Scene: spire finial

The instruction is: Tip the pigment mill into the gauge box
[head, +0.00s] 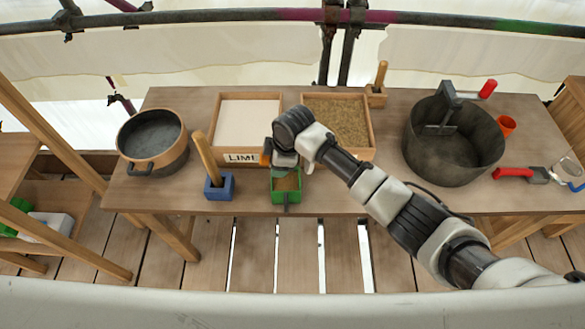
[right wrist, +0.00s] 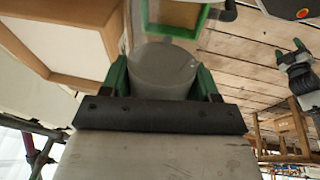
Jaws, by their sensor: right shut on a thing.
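My right gripper (head: 286,160) is just above the back of the green gauge box (head: 297,196), which stands at the table's front edge with brown material inside. In the right wrist view my right gripper (right wrist: 160,92) is shut on a plain grey cylinder, which I take for the pigment mill (right wrist: 163,68). The green rim of the gauge box (right wrist: 205,22) shows just beyond the cylinder. The hand mostly hides the mill in the head view, and its exact tilt is unclear. A dark gripper with green tips, likely my left (right wrist: 298,55), is far off in the right wrist view.
Behind the gauge box are a tray marked LIME (head: 250,112) and a sand tray (head: 340,118). A blue block with a wooden handle (head: 219,188) stands left. A copper-rimmed pot (head: 152,145) and a large dark bucket (head: 450,165) flank these. A red-handled tool (head: 515,173) lies right.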

